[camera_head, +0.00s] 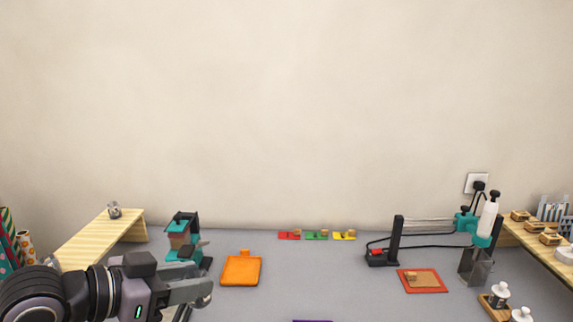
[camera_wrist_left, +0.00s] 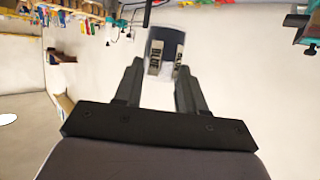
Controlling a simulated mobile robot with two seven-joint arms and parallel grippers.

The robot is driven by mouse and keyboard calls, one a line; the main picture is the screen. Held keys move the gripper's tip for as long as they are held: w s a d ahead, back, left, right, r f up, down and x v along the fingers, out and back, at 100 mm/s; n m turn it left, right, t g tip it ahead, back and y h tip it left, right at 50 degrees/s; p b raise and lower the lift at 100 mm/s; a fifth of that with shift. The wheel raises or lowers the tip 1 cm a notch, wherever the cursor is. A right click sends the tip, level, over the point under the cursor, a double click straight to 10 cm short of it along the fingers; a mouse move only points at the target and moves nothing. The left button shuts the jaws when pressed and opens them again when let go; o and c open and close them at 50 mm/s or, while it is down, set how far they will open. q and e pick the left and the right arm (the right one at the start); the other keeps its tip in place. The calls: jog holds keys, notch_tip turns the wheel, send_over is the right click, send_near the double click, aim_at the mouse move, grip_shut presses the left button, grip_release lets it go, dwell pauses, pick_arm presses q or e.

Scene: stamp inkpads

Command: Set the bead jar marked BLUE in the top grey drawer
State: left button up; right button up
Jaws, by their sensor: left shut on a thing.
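My left gripper (camera_head: 203,288) reaches in from the lower left in the head view, above the grey table. In the left wrist view its two dark fingers (camera_wrist_left: 160,75) are shut on the bead jar marked BLUE (camera_wrist_left: 165,44). The jar is a small cylinder, dark at its far end and paler between the fingers, with its label turned sideways. In the head view the jar cannot be told clearly from the fingertips. The top grey drawer is not seen in either view. My right gripper is not in view.
An orange tray (camera_head: 241,270) and a teal device (camera_head: 183,238) stand near the gripper. Red, green and yellow pads (camera_head: 317,236) line the back. A wooden shelf (camera_head: 95,238) is at left. A black-framed device (camera_head: 398,242) and red mat (camera_head: 432,286) are at right.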

pick_arm(q)
jog(key=s+a+f+n+t+y, duration=0.4)
jog(key=s+a+f+n+y, duration=0.1)
jog(key=f+n+y, duration=0.4)
jog(key=shift+a+f+y, duration=0.4)
jog(key=shift+a+f, duration=0.25)
jog(key=shift+f, duration=0.2)
jog(key=shift+s, duration=0.1)
